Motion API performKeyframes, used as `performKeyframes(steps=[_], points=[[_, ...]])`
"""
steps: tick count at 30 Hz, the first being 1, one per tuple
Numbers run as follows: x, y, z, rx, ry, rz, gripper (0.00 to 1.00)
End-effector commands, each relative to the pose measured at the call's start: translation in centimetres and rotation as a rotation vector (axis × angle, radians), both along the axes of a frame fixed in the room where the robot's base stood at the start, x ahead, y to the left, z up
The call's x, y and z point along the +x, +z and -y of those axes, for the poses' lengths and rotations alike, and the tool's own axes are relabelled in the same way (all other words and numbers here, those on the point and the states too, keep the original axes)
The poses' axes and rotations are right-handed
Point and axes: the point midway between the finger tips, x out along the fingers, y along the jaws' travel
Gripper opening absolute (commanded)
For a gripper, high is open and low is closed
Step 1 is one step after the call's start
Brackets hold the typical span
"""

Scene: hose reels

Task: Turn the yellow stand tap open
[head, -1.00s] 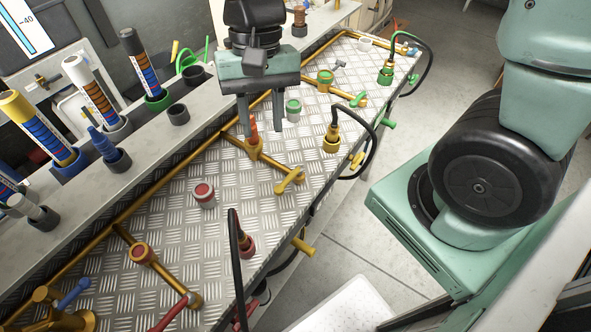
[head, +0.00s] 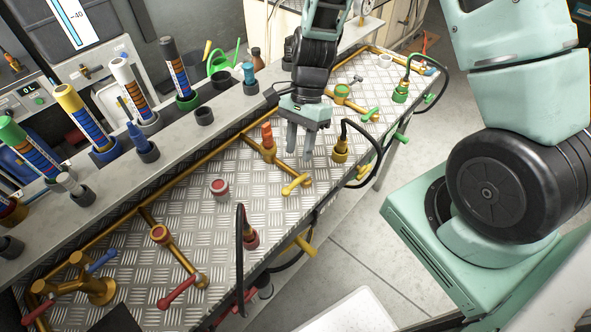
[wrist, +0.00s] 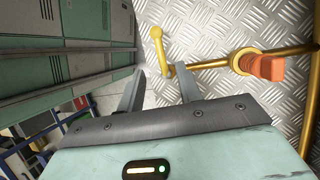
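The yellow tap handle (head: 296,184) is a short lever on the end of a brass pipe (head: 278,165), lying crosswise to that pipe above the checkered metal bench. My gripper (head: 299,153) points down, open and empty, just above and behind the handle in the head view. In the wrist view the yellow handle (wrist: 158,48) lies beyond the gap between my open fingertips (wrist: 160,72), its lower end close to them. I see no clear contact. An orange fitting (wrist: 262,66) sits on the same pipe, to the right in the wrist view.
A yellow hose coupling (head: 340,150) with a black hose stands right of my gripper. A red-topped grey cylinder (head: 219,187) stands to the left. Another pipe has a red lever (head: 177,291). A shelf of striped tubes (head: 84,120) runs along the back left.

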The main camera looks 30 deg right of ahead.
Motion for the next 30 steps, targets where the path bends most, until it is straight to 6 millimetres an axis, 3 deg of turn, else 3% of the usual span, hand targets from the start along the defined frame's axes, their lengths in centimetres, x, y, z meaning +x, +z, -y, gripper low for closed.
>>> performKeyframes(steps=[6,12,26,30], points=[[-1.3,-3.5,-1.2,0.001,0.001,-0.007,0.35],[-1.9,-5.8,-2.0,0.001,0.001,-0.002,0.35],[-2.2,-6.9,-2.4,0.0,0.001,0.0,0.35],[-2.2,-6.9,-2.3,-0.001,0.001,0.001,0.02]])
